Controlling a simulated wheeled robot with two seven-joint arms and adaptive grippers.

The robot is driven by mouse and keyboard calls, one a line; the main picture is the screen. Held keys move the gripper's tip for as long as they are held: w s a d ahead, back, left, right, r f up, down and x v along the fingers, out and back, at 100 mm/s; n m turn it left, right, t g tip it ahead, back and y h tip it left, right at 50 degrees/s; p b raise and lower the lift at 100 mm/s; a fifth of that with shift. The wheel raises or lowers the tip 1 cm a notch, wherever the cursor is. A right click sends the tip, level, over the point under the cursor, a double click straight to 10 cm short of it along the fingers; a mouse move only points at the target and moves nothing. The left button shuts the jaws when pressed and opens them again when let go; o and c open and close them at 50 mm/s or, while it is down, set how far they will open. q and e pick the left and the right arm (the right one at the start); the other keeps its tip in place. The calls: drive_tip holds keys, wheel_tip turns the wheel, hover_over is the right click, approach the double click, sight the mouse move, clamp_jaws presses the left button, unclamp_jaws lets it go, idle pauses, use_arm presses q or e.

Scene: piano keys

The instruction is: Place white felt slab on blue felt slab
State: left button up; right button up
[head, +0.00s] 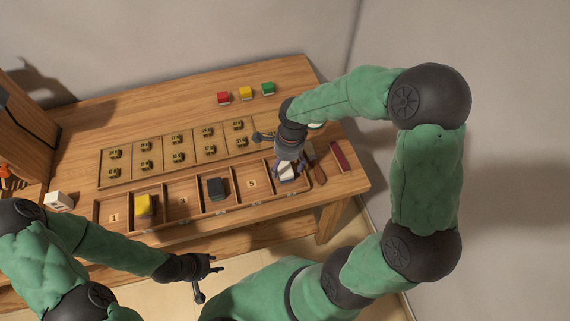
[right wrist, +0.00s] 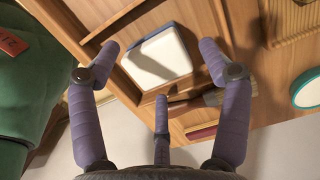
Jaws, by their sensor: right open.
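The white felt slab (right wrist: 158,60) lies in the right-end compartment of the wooden tray (head: 168,231). A blue edge, apparently the blue felt slab (right wrist: 143,42), shows along its far and left sides, so the white slab appears to lie over it, slightly offset; most of the blue is hidden. In the head view the white slab (head: 287,170) is partly covered by my right gripper (head: 286,176). My right gripper (right wrist: 160,54) is open, its fingers spread above and either side of the slab, with no clear contact. My left gripper (head: 206,279) has spread fingers, empty, in front of the table.
The tray also holds a yellow-topped block (head: 145,205) and a dark block (head: 216,188). A board (head: 124,181) with several brass pieces lies behind. Red (head: 223,98), yellow (head: 246,92) and green (head: 268,88) blocks stand at the back. A brush (right wrist: 212,97) and a dark red block (head: 342,157) lie right.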

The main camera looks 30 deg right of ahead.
sight(289, 167)
wheel_tip(289, 167, up, 11)
drive_tip(key=d+p, duration=0.1)
drive_tip(key=p, duration=0.2)
drive_tip(key=shift+s, duration=0.15)
